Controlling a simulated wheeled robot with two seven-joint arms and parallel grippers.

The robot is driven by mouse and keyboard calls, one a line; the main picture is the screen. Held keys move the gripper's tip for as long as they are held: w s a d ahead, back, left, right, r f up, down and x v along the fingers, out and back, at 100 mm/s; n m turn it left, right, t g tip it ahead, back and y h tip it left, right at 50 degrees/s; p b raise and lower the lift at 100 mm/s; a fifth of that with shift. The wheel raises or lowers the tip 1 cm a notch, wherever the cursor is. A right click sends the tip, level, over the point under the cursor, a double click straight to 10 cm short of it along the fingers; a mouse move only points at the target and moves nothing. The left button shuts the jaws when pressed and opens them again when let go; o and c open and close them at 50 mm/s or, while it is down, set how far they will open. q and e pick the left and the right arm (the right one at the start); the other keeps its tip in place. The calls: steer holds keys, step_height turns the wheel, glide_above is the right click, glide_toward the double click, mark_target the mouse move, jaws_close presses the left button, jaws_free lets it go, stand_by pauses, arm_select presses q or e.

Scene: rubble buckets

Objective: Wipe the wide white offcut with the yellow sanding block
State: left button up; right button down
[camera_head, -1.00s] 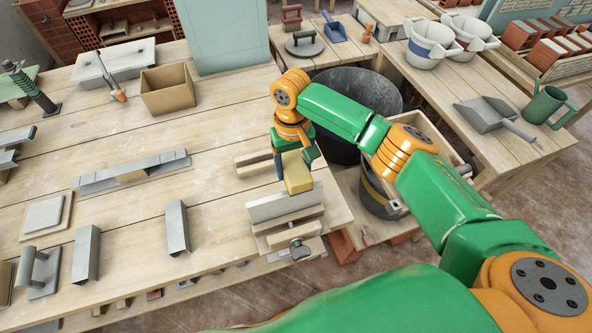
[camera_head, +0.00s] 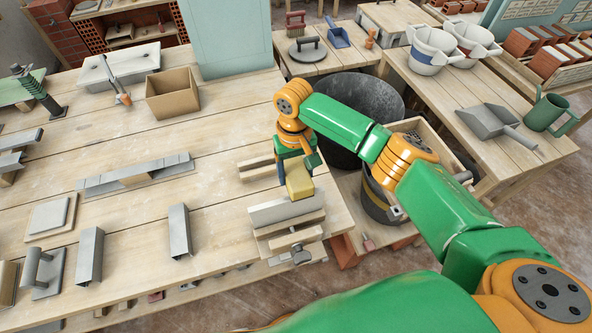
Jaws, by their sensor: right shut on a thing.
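My right gripper (camera_head: 294,169) is shut on the yellow sanding block (camera_head: 299,184), near the right end of the wooden workbench. The wide white offcut (camera_head: 285,209) is a pale upright board held in a wooden vise at the bench's front right. The block is just above or against the offcut's top edge at its right part; I cannot tell if they touch. My left gripper is not in view.
The vise (camera_head: 296,237) has a metal clamp at its front. A cardboard box (camera_head: 172,92) stands further back on the bench. Metal profiles (camera_head: 137,173) lie to the left. A dark round bucket (camera_head: 355,110) stands beyond the bench's right edge.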

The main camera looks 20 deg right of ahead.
mark_target(303, 188)
steer(key=shift+f, duration=0.45)
steer(key=s+p, duration=0.2)
steer(key=shift+r+p, duration=0.3)
steer(key=shift+r, duration=0.05)
steer(key=shift+s+f, duration=0.25)
steer(key=shift+s, duration=0.3)
steer(key=shift+s+f, duration=0.25)
steer(key=shift+s, duration=0.3)
steer(key=shift+s+d, duration=0.1)
steer(key=shift+s, duration=0.25)
steer(key=shift+b, duration=0.3)
